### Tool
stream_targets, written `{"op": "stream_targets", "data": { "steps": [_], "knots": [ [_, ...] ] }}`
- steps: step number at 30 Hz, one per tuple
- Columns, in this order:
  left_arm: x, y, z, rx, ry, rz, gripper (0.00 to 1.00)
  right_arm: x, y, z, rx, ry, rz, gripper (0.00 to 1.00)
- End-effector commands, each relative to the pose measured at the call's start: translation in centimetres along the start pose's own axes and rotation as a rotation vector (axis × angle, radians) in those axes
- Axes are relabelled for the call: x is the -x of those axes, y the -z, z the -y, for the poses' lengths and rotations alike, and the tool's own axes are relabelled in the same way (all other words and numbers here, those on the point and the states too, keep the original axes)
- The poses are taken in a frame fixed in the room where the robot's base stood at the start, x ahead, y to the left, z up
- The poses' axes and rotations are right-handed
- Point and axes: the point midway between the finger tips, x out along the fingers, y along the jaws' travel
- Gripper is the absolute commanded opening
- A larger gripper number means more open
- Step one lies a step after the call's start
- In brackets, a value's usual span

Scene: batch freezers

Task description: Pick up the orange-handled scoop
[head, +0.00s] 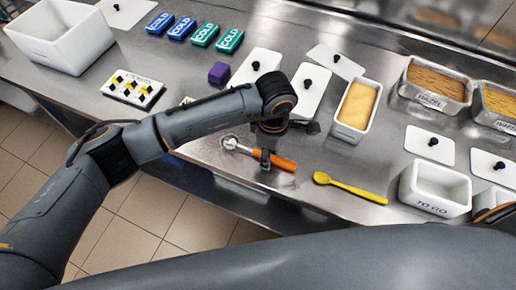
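The orange-handled scoop (283,163) lies on the steel counter near its front edge. Its metal head (231,142) points left and its orange handle points right. My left gripper (265,162) is directly over the scoop, pointing down, with a fingertip at the handle near the middle. From this angle I cannot tell whether the fingers are closed on the handle or just around it. The scoop appears to rest on the counter. My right gripper is not in view; only a bit of the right arm shows at the right edge.
An empty white tub (435,188) is at the right. White lids, cold packs (204,34) and a purple block (219,73) lie farther back.

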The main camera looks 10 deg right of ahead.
Motion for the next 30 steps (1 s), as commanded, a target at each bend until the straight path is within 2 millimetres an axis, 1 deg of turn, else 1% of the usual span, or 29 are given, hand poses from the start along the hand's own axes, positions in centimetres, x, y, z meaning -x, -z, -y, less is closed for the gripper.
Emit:
{"op": "stream_targets", "data": {
  "steps": [3,9,11,12,14,15,16,26,30],
  "knots": [
    [-0.63,-0.03,0.02,0.000,0.000,0.000,0.47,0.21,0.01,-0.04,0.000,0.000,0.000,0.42],
    [-0.71,-0.03,0.01,-0.001,0.000,0.000,0.47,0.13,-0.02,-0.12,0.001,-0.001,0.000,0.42],
    [-0.70,-0.03,0.00,-0.001,0.000,0.000,0.35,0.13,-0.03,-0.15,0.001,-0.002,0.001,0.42],
    [-0.69,-0.03,0.00,-0.001,0.000,0.000,0.27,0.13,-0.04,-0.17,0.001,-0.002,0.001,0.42],
    [-0.68,-0.03,0.00,-0.001,0.000,0.000,0.14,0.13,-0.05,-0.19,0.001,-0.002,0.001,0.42],
    [-0.68,-0.04,0.00,-0.001,0.000,0.000,0.06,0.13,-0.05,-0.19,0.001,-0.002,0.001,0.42],
    [-0.67,-0.04,0.00,-0.001,0.000,0.000,0.00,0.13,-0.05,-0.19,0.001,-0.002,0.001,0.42],
    [-0.59,-0.03,-0.03,-0.001,-0.001,0.000,0.00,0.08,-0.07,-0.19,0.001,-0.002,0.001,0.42],
    [-0.08,-0.02,-0.09,-0.002,-0.004,0.000,0.00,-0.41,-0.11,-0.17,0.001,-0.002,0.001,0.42]
  ]
}}
